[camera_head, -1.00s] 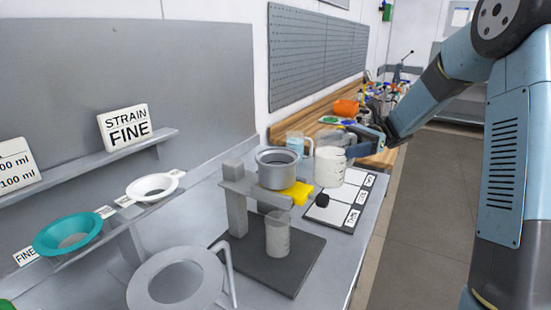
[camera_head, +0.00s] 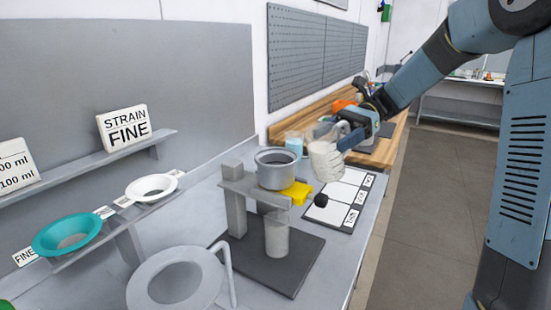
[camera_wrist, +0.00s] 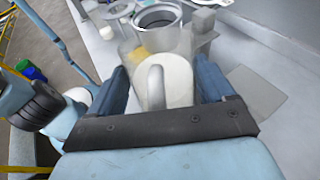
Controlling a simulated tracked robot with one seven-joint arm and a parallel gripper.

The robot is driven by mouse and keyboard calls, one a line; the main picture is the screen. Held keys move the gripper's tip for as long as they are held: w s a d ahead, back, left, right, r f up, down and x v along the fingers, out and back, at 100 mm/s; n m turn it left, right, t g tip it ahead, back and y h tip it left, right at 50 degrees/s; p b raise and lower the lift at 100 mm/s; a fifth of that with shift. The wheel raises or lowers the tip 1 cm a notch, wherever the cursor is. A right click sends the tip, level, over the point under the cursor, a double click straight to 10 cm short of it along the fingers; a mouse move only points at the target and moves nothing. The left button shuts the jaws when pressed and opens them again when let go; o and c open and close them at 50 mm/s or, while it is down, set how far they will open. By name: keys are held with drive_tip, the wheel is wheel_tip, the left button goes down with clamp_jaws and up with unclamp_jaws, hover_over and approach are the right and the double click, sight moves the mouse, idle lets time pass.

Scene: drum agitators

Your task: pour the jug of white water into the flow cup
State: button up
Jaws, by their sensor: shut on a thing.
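The jug of white water (camera_head: 325,161) is held in the air by my gripper (camera_head: 343,142), right of the flow cup. In the wrist view the jug (camera_wrist: 178,82) sits with its handle between the two fingers of my gripper (camera_wrist: 165,88), which is shut on it. The jug looks slightly tilted in the head view. The flow cup (camera_head: 276,172) is a grey metal cup on a stand (camera_head: 237,205); it also shows beyond the jug in the wrist view (camera_wrist: 158,17). A clear beaker (camera_head: 277,236) stands under the cup on the dark base.
A yellow block (camera_head: 297,193) sits beside the cup. A card with labels (camera_head: 345,205) and a small black object (camera_head: 321,200) lie to the right. Another jug (camera_head: 293,143) stands behind. Teal (camera_head: 68,236) and white (camera_head: 152,188) strainers are at left.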

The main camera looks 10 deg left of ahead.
sight(309, 144)
drive_tip(key=shift+s+a+r+t+h, duration=0.45)
drive_tip(key=shift+a+r+h, duration=0.1)
drive_tip(key=shift+r+h, duration=0.1)
drive_tip(key=shift+s+a+r+t+h, duration=0.45)
drive_tip(key=shift+a+r+h, duration=0.1)
drive_tip(key=shift+h, duration=0.1)
drive_tip(key=shift+s+a+r+p, duration=0.2)
drive_tip(key=shift+a+r+p, duration=0.1)
drive_tip(key=shift+p, duration=0.2)
drive_tip(key=shift+s+a+r+t+h+p, duration=0.25)
drive_tip(key=shift+a+r+t+h+p, duration=0.1)
drive_tip(key=shift+r+t+h+p, duration=0.35)
drive_tip(key=shift+s+a+r+t+h+p, duration=0.3)
drive_tip(key=shift+r+t+h+p, duration=0.15)
drive_tip(key=shift+h+p, duration=0.4)
idle(2.3)
